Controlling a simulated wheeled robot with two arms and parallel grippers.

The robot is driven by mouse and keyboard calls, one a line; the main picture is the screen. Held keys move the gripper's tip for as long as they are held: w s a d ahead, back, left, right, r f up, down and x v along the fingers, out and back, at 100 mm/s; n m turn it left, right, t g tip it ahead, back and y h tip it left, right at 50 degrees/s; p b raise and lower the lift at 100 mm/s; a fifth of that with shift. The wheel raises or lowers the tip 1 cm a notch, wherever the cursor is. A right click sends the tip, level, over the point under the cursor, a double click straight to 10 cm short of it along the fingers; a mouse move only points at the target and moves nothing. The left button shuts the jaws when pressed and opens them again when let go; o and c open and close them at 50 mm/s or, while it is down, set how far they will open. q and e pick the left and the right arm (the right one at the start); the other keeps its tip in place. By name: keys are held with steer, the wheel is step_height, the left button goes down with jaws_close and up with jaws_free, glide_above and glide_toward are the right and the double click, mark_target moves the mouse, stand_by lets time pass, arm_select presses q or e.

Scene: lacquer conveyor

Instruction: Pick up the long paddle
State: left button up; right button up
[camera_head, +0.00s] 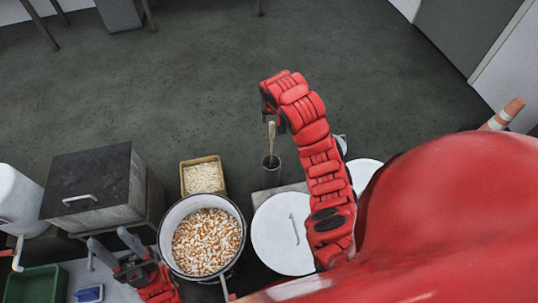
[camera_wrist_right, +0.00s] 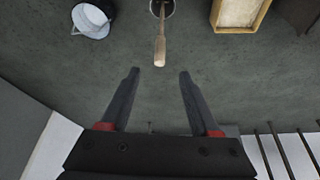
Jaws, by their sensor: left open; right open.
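The long paddle (camera_head: 271,138) stands nearly upright in a small dark pot (camera_head: 271,162) in the head view, its pale wooden end up. In the right wrist view the paddle (camera_wrist_right: 160,42) points toward me from the pot (camera_wrist_right: 162,7). My right gripper (camera_head: 268,112) is at the paddle's upper end in the head view. In the right wrist view its two fingers (camera_wrist_right: 157,72) are apart, with the paddle's end just beyond and between the tips, apparently not touched. My left gripper (camera_head: 109,246) is open and empty at the lower left, beside the large pot.
A large pot (camera_head: 164,240) of orange and white pieces stands left of centre. Behind it is a yellow box (camera_head: 184,162) of pale pieces. A white lid (camera_head: 270,240) lies right of the pot. A grey box (camera_head: 90,180) and green bin (camera_head: 35,287) are at left. Open floor lies beyond.

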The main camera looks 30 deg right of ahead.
steer(key=b, duration=0.5)
glide_toward(272, 131)
steer(key=shift+w+d+f, duration=0.1)
steer(key=shift+f, duration=0.45)
steer(key=b+x, duration=0.1)
steer(key=x, duration=0.4)
steer(key=shift+w+d+f, duration=0.15)
steer(key=shift+w+f, duration=0.1)
steer(key=shift+w, duration=0.05)
steer(key=shift+w+d+f+b, duration=0.15)
steer(key=shift+f+b, duration=0.15)
steer(key=shift+f, duration=0.15)
steer(key=b+x, duration=0.2)
steer(key=x, duration=0.3)
steer(key=shift+f, duration=0.2)
steer(key=shift+r, duration=0.1)
steer(key=shift+c, duration=0.2)
jaws_close()
